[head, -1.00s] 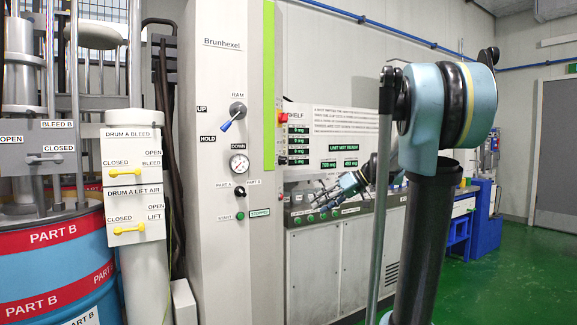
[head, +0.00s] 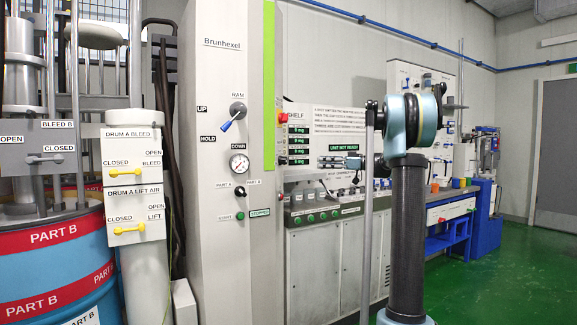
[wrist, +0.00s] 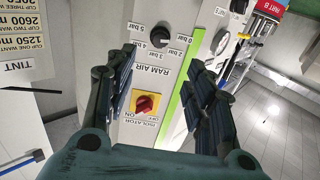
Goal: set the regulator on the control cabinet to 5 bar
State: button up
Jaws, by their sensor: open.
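The regulator (wrist: 159,41) is a black round knob with a pale pointer mark, on a light panel above the words RAM AIR in the wrist view. Bar labels ring it, upside down and small; I cannot read the setting surely. My gripper (wrist: 164,66) is open and empty, its dark fingers spread to either side of the panel, with the knob ahead between them and apart from them. The control cabinet (head: 222,75) is the tall Brunhexel unit with a green stripe in the head view. The regulator does not show there.
A red isolator knob (wrist: 145,103) on a yellow plate sits near the regulator, between my fingers in the picture. The cabinet front carries a RAM lever (head: 232,115) and a pressure gauge (head: 239,165). Green floor (head: 490,275) lies open at right.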

aim_at(283, 160)
jog(key=w+a, duration=0.3)
jog(key=a, duration=1.2)
jog(key=shift+a, duration=0.3)
jog(key=c, duration=1.1)
